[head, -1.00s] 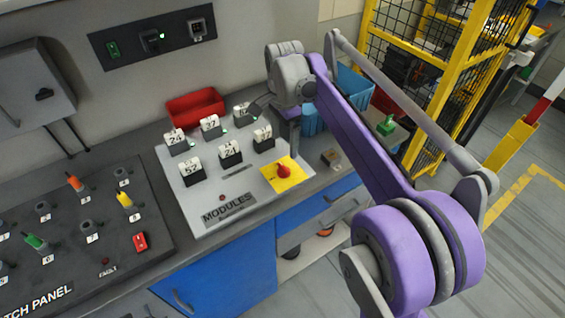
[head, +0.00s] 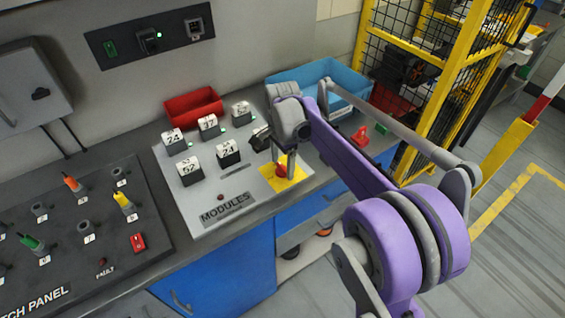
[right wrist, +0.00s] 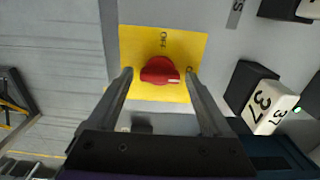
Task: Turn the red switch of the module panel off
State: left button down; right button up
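The module panel (head: 205,213) is a light grey board on the bench. Its red switch (head: 281,171) is a round knob on a yellow plate (head: 268,181) at the panel's right end. In the right wrist view the red switch (right wrist: 160,69) has a white mark pointing right, and "OFF" is printed above it on the yellow plate (right wrist: 135,40). My right gripper (right wrist: 160,76) is open, with one finger on each side of the knob; I cannot tell whether they touch it. In the head view my right gripper (head: 284,162) partly hides the switch. My left gripper is not in view.
Several numbered modules (head: 190,170) stand on the panel left of the gripper. A red bin (head: 193,105) and a blue bin (head: 340,112) stand behind. The patch panel (head: 70,225) lies at the left. A yellow cage (head: 450,85) stands to the right.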

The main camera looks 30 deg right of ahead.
jog(key=c, duration=1.1)
jog(key=shift+n, duration=0.4)
jog(key=n, duration=0.3)
jog(key=shift+n, duration=0.3)
jog(key=n, duration=0.4)
jog(key=shift+n, duration=0.3)
jog(key=n, duration=0.4)
jog(key=shift+n, duration=2.5)
jog(key=o, duration=1.3)
